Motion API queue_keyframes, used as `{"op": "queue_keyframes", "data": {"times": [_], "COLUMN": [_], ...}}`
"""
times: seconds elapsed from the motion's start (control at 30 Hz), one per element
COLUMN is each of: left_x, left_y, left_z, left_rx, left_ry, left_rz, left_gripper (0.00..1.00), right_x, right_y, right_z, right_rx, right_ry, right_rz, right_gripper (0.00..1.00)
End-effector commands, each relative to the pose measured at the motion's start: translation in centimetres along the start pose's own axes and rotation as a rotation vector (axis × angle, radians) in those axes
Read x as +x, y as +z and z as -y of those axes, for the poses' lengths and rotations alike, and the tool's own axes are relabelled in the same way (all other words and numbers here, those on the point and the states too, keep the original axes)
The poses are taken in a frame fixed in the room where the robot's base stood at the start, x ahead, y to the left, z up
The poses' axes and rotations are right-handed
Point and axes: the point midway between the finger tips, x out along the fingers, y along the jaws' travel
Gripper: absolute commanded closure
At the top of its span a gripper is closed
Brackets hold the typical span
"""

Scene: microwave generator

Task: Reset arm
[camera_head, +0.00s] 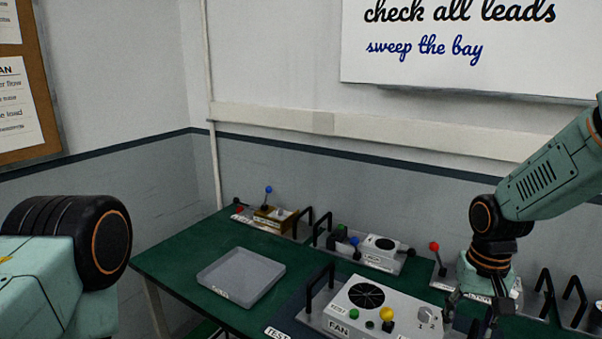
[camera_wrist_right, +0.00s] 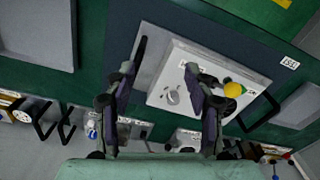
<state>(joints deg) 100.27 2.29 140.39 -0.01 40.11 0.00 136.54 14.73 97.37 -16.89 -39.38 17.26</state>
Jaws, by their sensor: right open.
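My right gripper (camera_head: 472,316) hangs at the lower right of the head view, by the right end of the white FAN unit (camera_head: 345,309). In the right wrist view my right gripper (camera_wrist_right: 163,72) has its two dark fingers spread apart, with nothing held between them. The FAN unit (camera_wrist_right: 172,52) shows between and beyond the fingers, with its yellow knob (camera_wrist_right: 232,90) to the right. I cannot tell the gap between the fingertips and the unit. Part of my left arm shows at the left of the head view, but its gripper is out of view.
A grey tray (camera_head: 241,273) lies empty on the green table (camera_head: 185,262). Several units with black handles stand along the back, including a brown-topped one (camera_head: 272,217) and a white one with a round grille (camera_head: 381,250). A red-knobbed lever (camera_head: 434,247) stands left of my right arm.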

Motion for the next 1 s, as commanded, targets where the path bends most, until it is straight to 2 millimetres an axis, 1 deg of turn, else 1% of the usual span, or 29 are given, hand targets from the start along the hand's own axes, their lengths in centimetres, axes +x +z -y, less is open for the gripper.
{"op": "queue_keyframes", "data": {"times": [0.27,0.37,0.47,0.57,0.6,0.67,0.7,0.77,0.8,0.83,0.9,1.0], "left_x": [0.0,0.0,0.0,0.0,0.0,0.0,0.0,0.0,0.0,0.0,0.0,0.0], "left_y": [0.0,0.0,0.0,0.0,0.0,0.0,0.0,0.0,0.0,0.0,0.0,0.0], "left_z": [0.0,0.0,0.0,0.0,0.0,0.0,0.0,0.0,0.0,0.0,0.0,0.0], "left_rx": [0.0,0.0,0.0,0.0,0.0,0.0,0.0,0.0,0.0,0.0,0.0,0.0], "left_ry": [0.0,0.0,0.0,0.0,0.0,0.0,0.0,0.0,0.0,0.0,0.0,0.0], "left_rz": [0.0,-0.001,-0.001,-0.001,-0.001,-0.001,0.0,0.0,0.0,0.0,0.0,0.0], "left_gripper": [0.63,0.63,0.63,0.63,0.63,0.63,0.63,0.63,0.63,0.63,0.63,0.63], "right_x": [6.4,8.9,11.7,14.9,16.1,17.9,18.8,19.9,20.5,20.8,21.3,21.6], "right_y": [3.5,5.4,8.0,11.7,13.4,16.3,18.2,20.9,22.7,23.9,26.5,29.9], "right_z": [1.6,2.2,2.7,3.0,3.0,2.9,2.8,2.5,2.3,2.0,1.5,0.6], "right_rx": [-0.048,-0.065,-0.083,-0.102,-0.111,-0.122,-0.13,-0.141,-0.148,-0.154,-0.166,-0.186], "right_ry": [-0.029,-0.042,-0.054,-0.063,-0.066,-0.066,-0.069,-0.066,-0.061,-0.057,-0.047,-0.029], "right_rz": [0.014,0.018,0.021,0.028,0.03,0.032,0.032,0.031,0.029,0.028,0.025,0.021], "right_gripper": [0.46,0.46,0.46,0.46,0.46,0.46,0.46,0.46,0.46,0.46,0.46,0.46]}}
